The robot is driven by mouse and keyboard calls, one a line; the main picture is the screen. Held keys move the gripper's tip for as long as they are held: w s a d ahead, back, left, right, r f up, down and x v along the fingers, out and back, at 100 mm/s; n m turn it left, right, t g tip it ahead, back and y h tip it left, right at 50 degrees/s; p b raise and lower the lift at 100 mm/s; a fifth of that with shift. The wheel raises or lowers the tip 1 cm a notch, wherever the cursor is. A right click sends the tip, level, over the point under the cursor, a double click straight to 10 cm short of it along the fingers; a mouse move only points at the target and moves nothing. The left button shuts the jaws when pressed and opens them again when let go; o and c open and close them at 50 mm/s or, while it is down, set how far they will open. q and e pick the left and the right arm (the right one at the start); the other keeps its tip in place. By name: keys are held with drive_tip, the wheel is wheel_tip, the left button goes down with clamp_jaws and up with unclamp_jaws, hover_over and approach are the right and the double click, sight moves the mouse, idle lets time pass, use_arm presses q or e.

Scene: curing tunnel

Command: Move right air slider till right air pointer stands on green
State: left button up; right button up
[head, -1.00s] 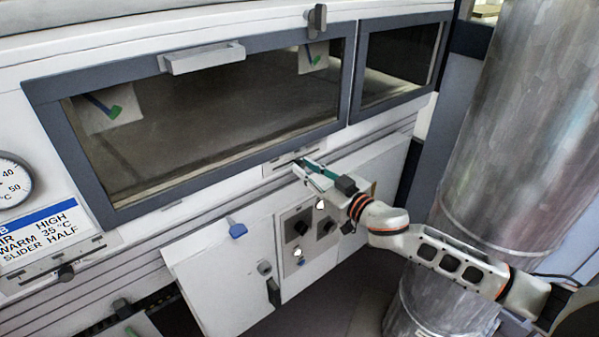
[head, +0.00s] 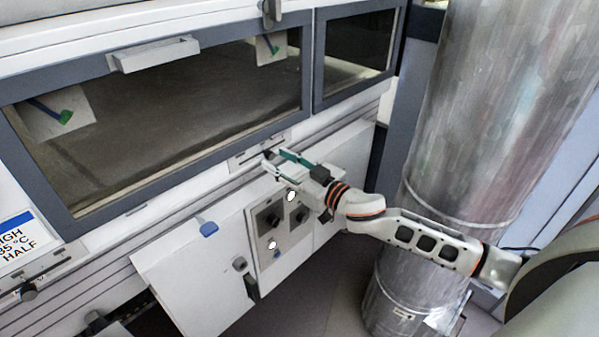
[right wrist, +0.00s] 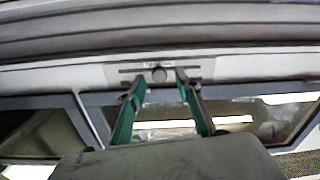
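The right air slider is a small dark knob (right wrist: 159,74) on a slotted light plate (head: 244,160) below the window's right end. In the right wrist view the knob stands between my right gripper's two green fingertips (right wrist: 160,84), with gaps on both sides. In the head view this gripper (head: 275,158) is at the plate and partly hides it. The right air pointer (head: 267,41) is a dark bar on a pale card with a green patch (head: 274,50), behind the glass. It is too small to tell whether it stands on green. My left gripper is not in view.
A left pointer card (head: 80,118) and a left slider knob (head: 28,291) show further left. A big metal duct (head: 470,110) stands at right.

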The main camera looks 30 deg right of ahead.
drive_tip(key=v, duration=1)
drive_tip(key=shift+s, duration=0.3)
drive_tip(key=shift+d, duration=0.1)
use_arm(q)
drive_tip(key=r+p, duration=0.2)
drive_tip(key=p, duration=0.1)
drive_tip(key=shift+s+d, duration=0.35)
use_arm(e)
drive_tip(key=s+a+f+g+h, duration=0.2)
drive_tip(key=s+a+f+g, duration=0.1)
drive_tip(key=s+f, duration=0.8)
drive_tip(key=s+a+f+m+g+h, duration=0.1)
drive_tip(key=s+a+f+g, duration=0.2)
drive_tip(key=s+f, duration=0.8)
wheel_tip(320, 180, down, 8)
drive_tip(key=shift+s+a+r+m+h, duration=0.3)
drive_tip(key=shift+a+h, duration=0.1)
drive_tip(key=shift+a, duration=0.35)
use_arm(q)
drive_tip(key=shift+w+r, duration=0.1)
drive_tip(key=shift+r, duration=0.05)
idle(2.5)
